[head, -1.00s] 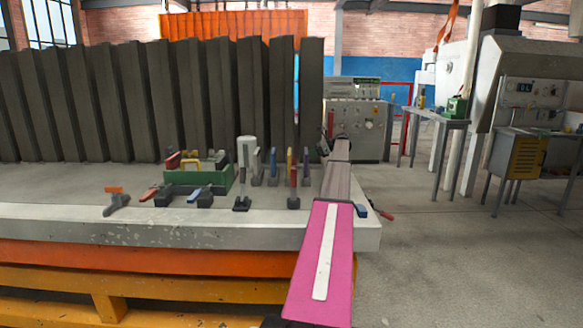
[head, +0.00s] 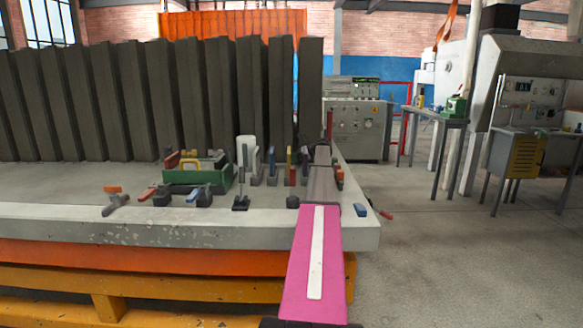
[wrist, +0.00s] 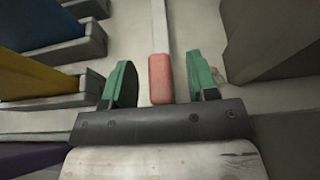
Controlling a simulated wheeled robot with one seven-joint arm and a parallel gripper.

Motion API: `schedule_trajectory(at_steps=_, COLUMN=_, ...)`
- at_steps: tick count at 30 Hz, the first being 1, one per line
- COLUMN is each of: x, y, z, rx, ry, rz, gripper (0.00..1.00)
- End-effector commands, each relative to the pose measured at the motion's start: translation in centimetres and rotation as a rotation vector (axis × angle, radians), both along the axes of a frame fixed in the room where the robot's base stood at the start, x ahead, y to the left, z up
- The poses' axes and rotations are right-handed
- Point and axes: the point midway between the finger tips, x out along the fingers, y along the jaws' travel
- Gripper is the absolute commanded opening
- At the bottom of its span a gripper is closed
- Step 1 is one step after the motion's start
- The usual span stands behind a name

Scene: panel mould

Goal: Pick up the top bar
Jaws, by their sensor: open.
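My gripper (wrist: 160,70) is open, with its two green fingers apart on either side of a red block-like piece (wrist: 160,80) in the wrist view. The red piece stands between the fingers, with a gap to each of them. A long pale strip (wrist: 159,25) runs on beyond it. I cannot tell for sure whether the red piece is the top bar. In the head view an upright red piece (head: 329,125) shows just past the end of my arm, and my fingers are not clear there.
Upright blue (wrist: 35,22), yellow (wrist: 35,72) and purple (wrist: 25,160) pieces with grey feet stand close on the left. A dark block (wrist: 270,40) is close on the right. A green crate (head: 190,182) and several clamps lie on the pale table (head: 60,222). Dark panels (head: 120,100) stand behind.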

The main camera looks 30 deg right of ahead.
Motion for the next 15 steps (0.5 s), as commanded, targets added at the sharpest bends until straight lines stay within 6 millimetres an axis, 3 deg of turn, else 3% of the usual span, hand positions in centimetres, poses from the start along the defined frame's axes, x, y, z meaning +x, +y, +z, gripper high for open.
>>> schedule_trajectory(at_steps=7, x=0.18, y=0.28, z=-0.11, rx=0.0, ry=-0.001, rz=0.0, gripper=0.53)
schedule_trajectory(at_steps=12, x=0.18, y=0.28, z=-0.09, rx=0.0, ry=-0.001, rz=0.0, gripper=0.0)
schedule_trajectory(at_steps=15, x=0.18, y=0.27, z=-0.02, rx=0.0, ry=-0.001, rz=0.0, gripper=0.0)
